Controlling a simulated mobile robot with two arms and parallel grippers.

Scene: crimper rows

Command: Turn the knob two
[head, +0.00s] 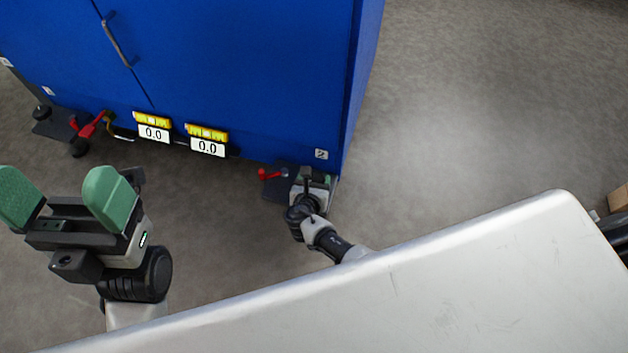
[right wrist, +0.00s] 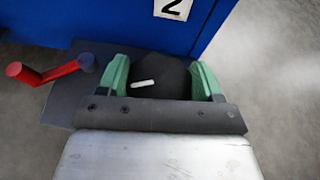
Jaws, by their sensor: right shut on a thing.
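The knob two is a black round knob (right wrist: 160,80) with a white mark, on a dark plate below the label "2" (right wrist: 173,8) in the right wrist view. My right gripper (right wrist: 163,82) has its green fingers on both sides of the knob, shut on it. In the head view my right gripper (head: 313,180) is at the blue cabinet's lower right corner, beside the label "2" (head: 321,154), and hides the knob there. My left gripper (head: 57,205) is open and empty at the lower left, its green fingers wide apart.
The blue cabinet (head: 230,70) fills the upper left. Two displays, left (head: 153,133) and right (head: 207,146), both read 0.0 under yellow levels. Red cranks stand near the left foot (head: 90,127) and beside the knob (head: 268,174). A pale surface (head: 430,290) fills the lower right.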

